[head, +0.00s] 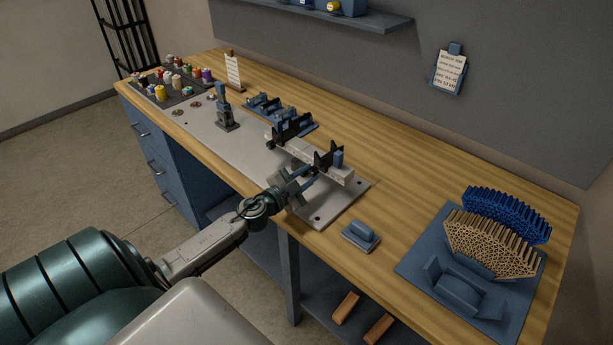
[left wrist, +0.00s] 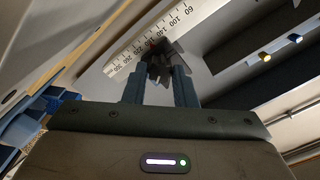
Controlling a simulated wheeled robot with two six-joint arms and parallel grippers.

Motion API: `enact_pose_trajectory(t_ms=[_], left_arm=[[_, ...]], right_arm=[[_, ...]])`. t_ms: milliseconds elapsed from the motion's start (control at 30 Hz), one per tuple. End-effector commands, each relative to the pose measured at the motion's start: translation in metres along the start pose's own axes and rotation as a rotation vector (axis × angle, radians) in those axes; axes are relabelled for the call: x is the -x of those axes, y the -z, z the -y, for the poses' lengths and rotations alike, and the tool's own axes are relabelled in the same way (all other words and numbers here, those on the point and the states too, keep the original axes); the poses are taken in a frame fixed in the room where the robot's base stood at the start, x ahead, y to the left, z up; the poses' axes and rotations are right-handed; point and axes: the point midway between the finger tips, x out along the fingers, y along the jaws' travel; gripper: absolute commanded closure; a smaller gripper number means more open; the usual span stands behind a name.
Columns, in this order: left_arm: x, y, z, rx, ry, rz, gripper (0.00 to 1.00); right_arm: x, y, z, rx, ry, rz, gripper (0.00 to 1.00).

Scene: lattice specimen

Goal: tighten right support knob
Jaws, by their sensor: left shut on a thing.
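My left gripper (head: 306,174) reaches in from the front to the right black support (head: 326,160) of the pale beam (head: 312,158). In the left wrist view its two blue fingers (left wrist: 158,76) stand either side of a dark, lobed knob (left wrist: 155,62), just below the beam's ruler scale (left wrist: 158,35). The fingers are shut on this knob, which they largely hide in the head view. A left black support (head: 287,128) holds the beam farther back. The beam lies above a grey baseplate (head: 330,213). My right gripper is not in view.
A blue tray (head: 412,255) with tan and blue lattice pieces (head: 490,243) is farther right. A lever post (head: 223,115) and several coloured spools (head: 160,92) stand at left.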

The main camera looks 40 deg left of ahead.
Motion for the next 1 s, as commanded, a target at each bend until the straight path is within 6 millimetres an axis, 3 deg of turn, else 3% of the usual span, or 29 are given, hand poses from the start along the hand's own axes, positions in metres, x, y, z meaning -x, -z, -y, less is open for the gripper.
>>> enact_pose_trajectory(t_ms=[1000], left_arm=[[0.0002, -0.0008, -0.0013, -0.965, -0.001, 0.000, 0.98]], right_arm=[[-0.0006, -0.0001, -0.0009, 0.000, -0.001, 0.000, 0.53]])
